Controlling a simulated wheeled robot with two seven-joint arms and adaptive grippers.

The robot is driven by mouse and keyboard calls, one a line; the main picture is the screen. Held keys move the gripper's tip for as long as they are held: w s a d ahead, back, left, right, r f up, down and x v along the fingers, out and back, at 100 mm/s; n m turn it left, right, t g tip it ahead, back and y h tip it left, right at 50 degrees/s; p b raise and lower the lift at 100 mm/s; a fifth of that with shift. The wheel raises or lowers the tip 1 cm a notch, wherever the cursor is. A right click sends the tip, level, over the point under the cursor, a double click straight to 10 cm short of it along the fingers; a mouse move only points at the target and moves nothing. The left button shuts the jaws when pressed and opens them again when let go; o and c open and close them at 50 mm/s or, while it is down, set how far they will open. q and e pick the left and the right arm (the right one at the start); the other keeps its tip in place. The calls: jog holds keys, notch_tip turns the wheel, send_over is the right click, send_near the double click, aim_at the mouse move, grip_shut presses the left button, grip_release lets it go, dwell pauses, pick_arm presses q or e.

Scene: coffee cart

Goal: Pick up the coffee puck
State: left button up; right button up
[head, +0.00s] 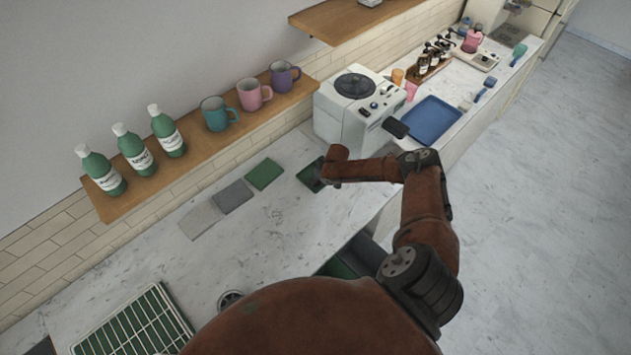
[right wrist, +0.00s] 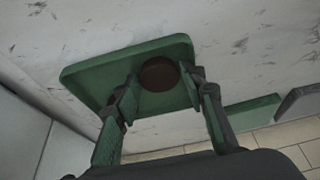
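The coffee puck (right wrist: 160,74) is a dark brown disc on a green mat (right wrist: 95,75) in the right wrist view. My right gripper (right wrist: 160,84) is open, with one finger on each side of the puck as seen in that view. I cannot tell whether the fingers touch the puck or how far above the mat they are. In the head view the green mat (head: 307,176) shows beside my right arm's end. That arm hides the puck and most of the right gripper. My left gripper is not in view.
A white coffee machine (head: 358,105) stands close behind the mat. A green mat (head: 264,174) and a grey mat (head: 232,197) lie to its left. A blue tray (head: 433,120) lies right of the machine. A wooden shelf (head: 195,160) holds bottles and mugs. The counter's middle is clear.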

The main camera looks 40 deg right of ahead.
jog(key=c, duration=0.6)
jog(key=shift+r, duration=0.1)
jog(key=shift+r, duration=0.25)
notch_tip(320, 180, up, 2)
jog(key=shift+d+b, duration=0.1)
jog(key=shift+b, duration=0.65)
jog(key=s+a+r+b, duration=0.1)
jog(key=s+a+r, duration=0.1)
jog(key=s+r, duration=0.1)
jog(key=s+a+r+b, duration=0.1)
jog(key=s+a+r, duration=0.1)
jog(key=s, duration=0.3)
jog(key=s+a+r, duration=0.2)
jog(key=s+r, duration=0.2)
jog(key=r, duration=0.1)
jog(key=shift+s+a+r+b, duration=0.1)
jog(key=shift+s+a+b, duration=0.1)
jog(key=shift+a+b, duration=0.2)
